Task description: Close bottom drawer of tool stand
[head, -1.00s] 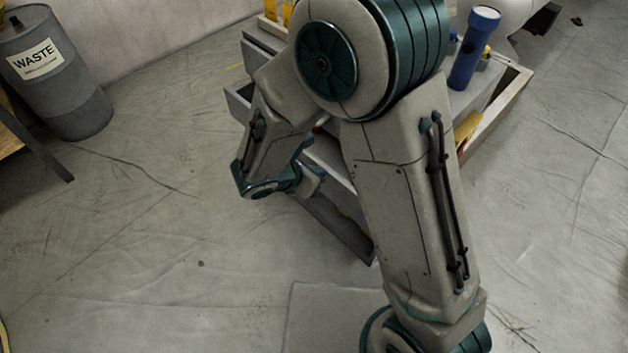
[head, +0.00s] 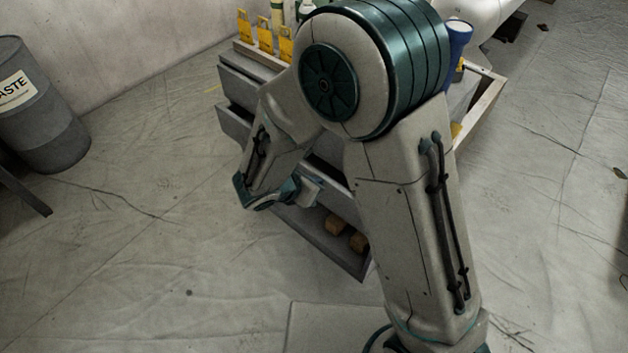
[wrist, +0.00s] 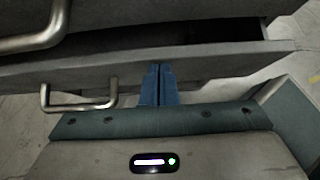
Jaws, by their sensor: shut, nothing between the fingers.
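The grey tool stand (head: 237,73) is behind my arm in the head view, partly hidden by it. Its bottom drawer (head: 312,243) is pulled out low toward me, with brown blocks (head: 346,232) inside. Another grey drawer (head: 233,122) sticks out higher on the left. In the wrist view my gripper (wrist: 158,86) has its blue fingers together and empty, up against or just short of a grey drawer front (wrist: 215,72). That front has a metal handle (wrist: 78,106) left of the fingers. Whether they touch cannot be told.
Yellow holders (head: 264,35) and a blue-capped tool (head: 459,37) are on the stand's top. A wooden-edged tray (head: 483,105) juts out at right. A grey waste barrel (head: 40,110) stands at left. The sheeted floor (head: 150,260) is clear in front and left.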

